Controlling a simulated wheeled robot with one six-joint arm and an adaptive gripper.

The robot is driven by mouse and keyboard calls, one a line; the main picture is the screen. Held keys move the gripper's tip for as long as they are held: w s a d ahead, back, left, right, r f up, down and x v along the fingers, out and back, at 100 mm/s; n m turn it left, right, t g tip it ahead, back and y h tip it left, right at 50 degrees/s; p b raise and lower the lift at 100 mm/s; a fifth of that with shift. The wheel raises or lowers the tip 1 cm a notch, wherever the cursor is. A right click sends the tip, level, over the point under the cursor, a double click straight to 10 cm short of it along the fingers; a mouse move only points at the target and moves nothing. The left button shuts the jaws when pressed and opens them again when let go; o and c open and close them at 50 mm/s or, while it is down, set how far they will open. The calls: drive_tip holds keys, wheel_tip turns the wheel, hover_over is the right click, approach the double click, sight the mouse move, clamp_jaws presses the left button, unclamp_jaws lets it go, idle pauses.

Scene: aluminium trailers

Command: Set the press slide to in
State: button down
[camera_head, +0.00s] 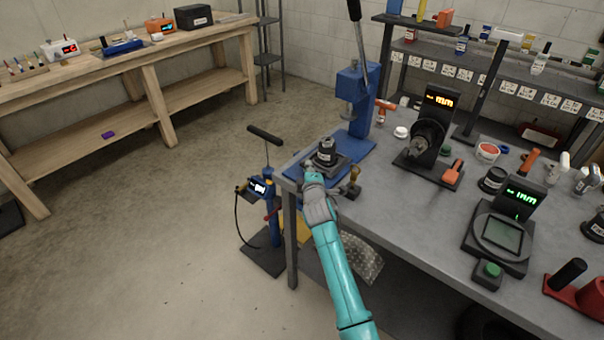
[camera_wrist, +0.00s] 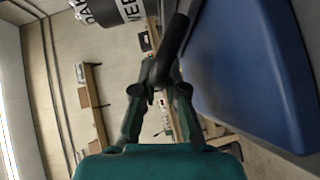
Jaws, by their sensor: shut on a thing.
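The blue arbor press (camera_head: 355,100) stands at the near left corner of the grey bench, with its lever raised. On its blue base plate sits the dark press slide (camera_head: 342,163), carrying a dark cylindrical part (camera_head: 327,148). The slide sits in front of the press column, apart from the ram. My gripper (camera_head: 311,178) is at the slide's near side by the bench edge. In the wrist view my gripper (camera_wrist: 160,90) is shut on a dark rod-like handle (camera_wrist: 176,38). The blue base (camera_wrist: 245,70) and a labelled cylinder (camera_wrist: 108,10) show beside it; the handle's joint to the slide is unclear.
A brass-coloured knob (camera_head: 354,183) stands right of my gripper. A dark spindle device (camera_head: 428,140) and a gauge with green digits (camera_head: 505,230) stand further right. A blue pump-like stand (camera_head: 268,205) is on the floor at left. Open floor lies left of the bench.

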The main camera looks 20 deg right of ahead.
drive_tip(key=shift+w, duration=0.1)
drive_tip(key=c, duration=1.5)
unclamp_jaws()
drive_tip(key=s, duration=0.4)
drive_tip(key=s+a+r, duration=0.1)
drive_tip(key=s, duration=0.6)
drive_tip(key=shift+s+a+r, duration=0.3)
drive_tip(key=shift+s+r, duration=0.05)
drive_tip(key=shift+s, duration=0.05)
